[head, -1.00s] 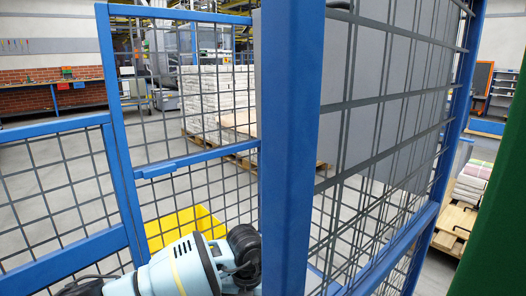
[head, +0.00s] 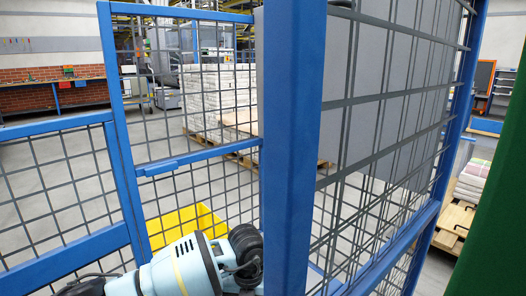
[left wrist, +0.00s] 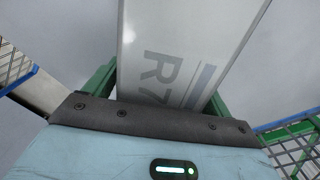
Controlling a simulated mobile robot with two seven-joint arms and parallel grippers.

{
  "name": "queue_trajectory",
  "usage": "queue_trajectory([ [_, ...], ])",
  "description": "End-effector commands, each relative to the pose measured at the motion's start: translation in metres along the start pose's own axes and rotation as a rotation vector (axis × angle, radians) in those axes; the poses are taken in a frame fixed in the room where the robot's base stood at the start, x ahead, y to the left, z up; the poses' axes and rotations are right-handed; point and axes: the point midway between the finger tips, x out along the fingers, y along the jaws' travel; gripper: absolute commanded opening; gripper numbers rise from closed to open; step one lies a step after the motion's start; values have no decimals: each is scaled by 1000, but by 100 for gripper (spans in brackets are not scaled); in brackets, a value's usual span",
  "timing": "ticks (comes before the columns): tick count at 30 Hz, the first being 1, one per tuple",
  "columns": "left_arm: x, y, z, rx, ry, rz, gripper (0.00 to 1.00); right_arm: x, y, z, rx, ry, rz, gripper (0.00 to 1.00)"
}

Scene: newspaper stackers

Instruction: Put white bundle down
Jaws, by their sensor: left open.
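White bundles (head: 228,92) stand stacked on a wooden pallet in the head view, behind the blue mesh fence. I cannot tell which one the task means, and no separate white bundle shows clearly. My left gripper (left wrist: 160,97) is open in the left wrist view, with a green finger on each side. A pale panel with grey "R7" lettering and a blue-grey stripe (left wrist: 180,45) shows beyond and between the fingers. I cannot tell whether it touches them. In the head view my light-blue left arm is at the bottom, but its fingers are hidden. My right gripper is not in view.
A blue fence post (head: 292,150) and mesh panels stand close in front. A yellow bin (head: 188,222) is on the floor beyond the arm. Folded bundles (head: 474,180) lie on wooden pallets (head: 455,218) at the right. A green surface fills the right edge.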

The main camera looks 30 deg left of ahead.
Motion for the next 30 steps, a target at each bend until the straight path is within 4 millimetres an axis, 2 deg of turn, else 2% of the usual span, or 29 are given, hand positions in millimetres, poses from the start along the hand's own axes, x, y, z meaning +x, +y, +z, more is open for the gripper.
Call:
queue_trajectory([
  [5,-15,0,1,0,-2,-2,84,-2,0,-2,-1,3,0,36],
  [15,-83,0,1,0,-4,-2,84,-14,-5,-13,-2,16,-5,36],
  [21,-113,0,1,-1,-3,-2,84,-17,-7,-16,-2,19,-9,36],
  [30,-126,0,0,0,0,0,84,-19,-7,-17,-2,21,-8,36],
])
